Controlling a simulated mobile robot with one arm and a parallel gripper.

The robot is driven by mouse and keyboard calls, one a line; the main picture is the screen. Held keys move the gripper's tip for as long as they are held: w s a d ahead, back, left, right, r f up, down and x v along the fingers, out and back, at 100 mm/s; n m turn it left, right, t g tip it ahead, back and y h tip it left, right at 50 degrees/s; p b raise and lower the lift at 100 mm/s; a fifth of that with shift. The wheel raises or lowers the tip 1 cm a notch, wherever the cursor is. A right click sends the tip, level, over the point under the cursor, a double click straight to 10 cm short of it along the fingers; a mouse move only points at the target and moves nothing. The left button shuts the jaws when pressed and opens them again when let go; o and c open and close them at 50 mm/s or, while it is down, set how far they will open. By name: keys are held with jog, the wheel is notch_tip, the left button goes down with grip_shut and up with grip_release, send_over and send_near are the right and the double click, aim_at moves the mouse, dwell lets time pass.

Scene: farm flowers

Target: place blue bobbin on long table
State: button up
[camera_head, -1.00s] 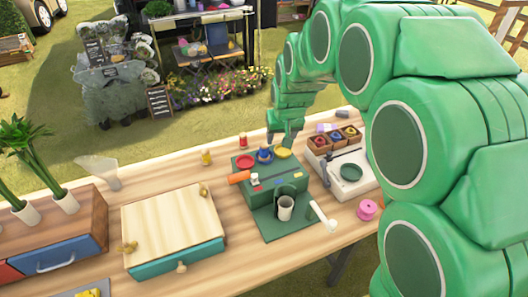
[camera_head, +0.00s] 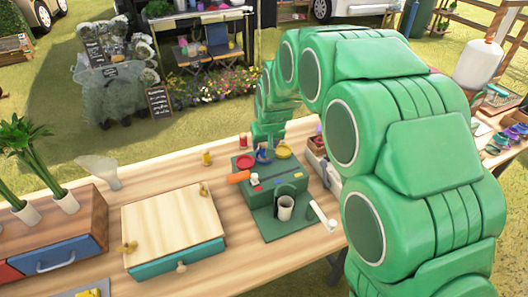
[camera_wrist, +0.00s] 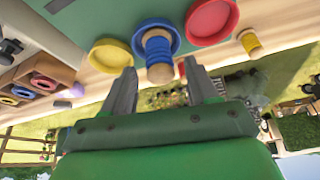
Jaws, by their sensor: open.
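The blue bobbin (camera_wrist: 158,48) stands on a round blue dish (camera_wrist: 176,36), its wooden end facing the wrist camera. In the head view the bobbin (camera_head: 265,156) shows partly beneath my gripper (camera_head: 266,146), on the green box-like stand (camera_head: 276,182). In the wrist view my gripper (camera_wrist: 160,82) is open, with one finger to each side of the bobbin's end. I cannot tell whether the fingers reach around it. The long table (camera_head: 150,182) is the wooden surface under the stand.
A red dish (camera_head: 245,161) and a yellow dish (camera_head: 284,152) flank the blue one closely. A yellow bobbin (camera_head: 206,158) and a red bobbin (camera_head: 243,140) stand on the table behind. A wooden-topped box (camera_head: 172,222) stands left. Bare table lies between box and stand.

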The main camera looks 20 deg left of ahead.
jog(key=shift+x, duration=1.45)
grip_shut()
